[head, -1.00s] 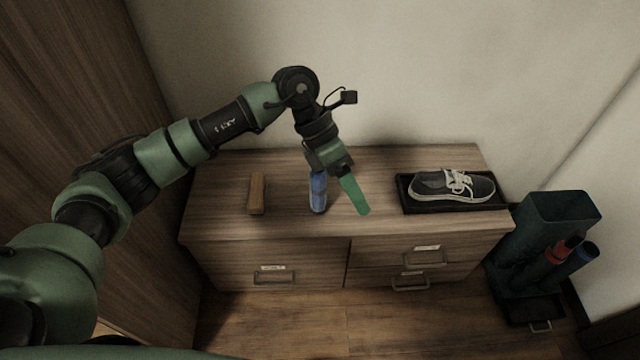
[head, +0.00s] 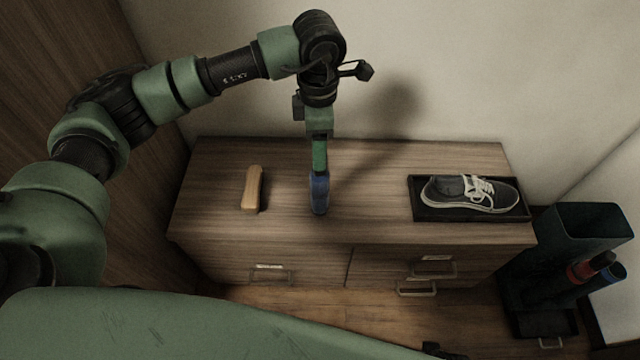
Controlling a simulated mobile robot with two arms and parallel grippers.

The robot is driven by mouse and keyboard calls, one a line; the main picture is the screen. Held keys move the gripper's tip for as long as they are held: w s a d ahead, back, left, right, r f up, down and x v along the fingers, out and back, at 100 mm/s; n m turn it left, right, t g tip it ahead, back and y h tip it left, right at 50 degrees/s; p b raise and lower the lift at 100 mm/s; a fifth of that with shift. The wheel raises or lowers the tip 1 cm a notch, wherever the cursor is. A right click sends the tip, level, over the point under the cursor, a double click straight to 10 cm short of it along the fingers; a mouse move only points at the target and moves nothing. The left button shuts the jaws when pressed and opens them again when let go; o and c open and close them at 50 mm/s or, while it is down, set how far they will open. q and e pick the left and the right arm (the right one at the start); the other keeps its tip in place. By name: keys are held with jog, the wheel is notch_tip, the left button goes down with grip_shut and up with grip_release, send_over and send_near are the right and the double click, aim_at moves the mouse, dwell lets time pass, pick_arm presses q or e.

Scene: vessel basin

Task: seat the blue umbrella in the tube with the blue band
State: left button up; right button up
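The blue umbrella (head: 319,197) is on the dresser top, left of the middle; I cannot tell if it stands or lies. My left gripper (head: 319,168) reaches down from above, and its green finger meets or overlaps the umbrella's far end in the picture. Only one finger shows clearly, so I cannot tell whether it is open or shut, or touching the umbrella. The tube with the blue band (head: 612,272) is in the dark stand at the far right, beside a tube with a red band (head: 581,272).
A tan wooden block (head: 252,190) lies left of the umbrella. A dark sneaker (head: 468,193) sits on a black tray (head: 425,212) at the dresser's right. The dark stand (head: 562,228) is on the floor right of the dresser (head: 375,165). Bare top lies between umbrella and tray.

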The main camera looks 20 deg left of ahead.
aim_at(320, 184)
pick_arm(q)
notch_tip(320, 184, down, 4)
jog(key=shift+d+r, duration=0.1)
jog(key=shift+r, duration=0.15)
grip_shut()
jog(key=shift+w+r, duration=0.1)
dwell(1.1)
